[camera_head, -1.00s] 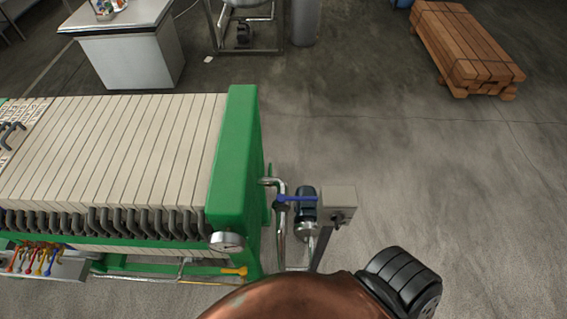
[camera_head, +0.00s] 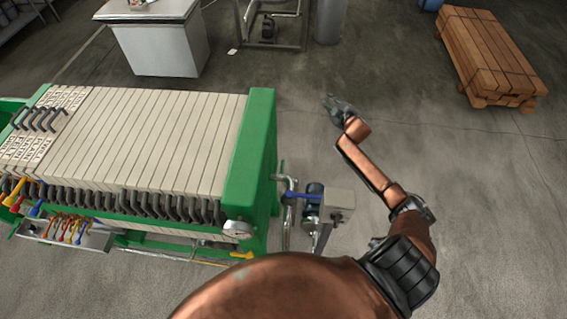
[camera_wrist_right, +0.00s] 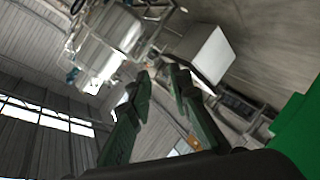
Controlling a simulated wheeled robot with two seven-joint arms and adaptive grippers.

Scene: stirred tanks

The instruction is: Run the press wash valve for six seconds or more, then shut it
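A blue lever handle (camera_head: 303,196) sits on the pipework at the right end of the green-framed filter press (camera_head: 262,130). It lies about level across the pipe. No label shows that names it as the wash valve. My right gripper (camera_head: 331,99) is beyond and above the lever in the head view, right of the press's green end, touching nothing. In the right wrist view its two dark fingers (camera_wrist_right: 161,76) stand apart with nothing between them. My left gripper is not in view.
A grey box (camera_head: 340,200) and a blue motor (camera_head: 314,196) stand right beside the lever. A yellow handle (camera_head: 242,255) is low on the press, and several coloured levers (camera_head: 75,230) sit at lower left. Stacked timber (camera_head: 490,55) lies at far right; the floor between is clear.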

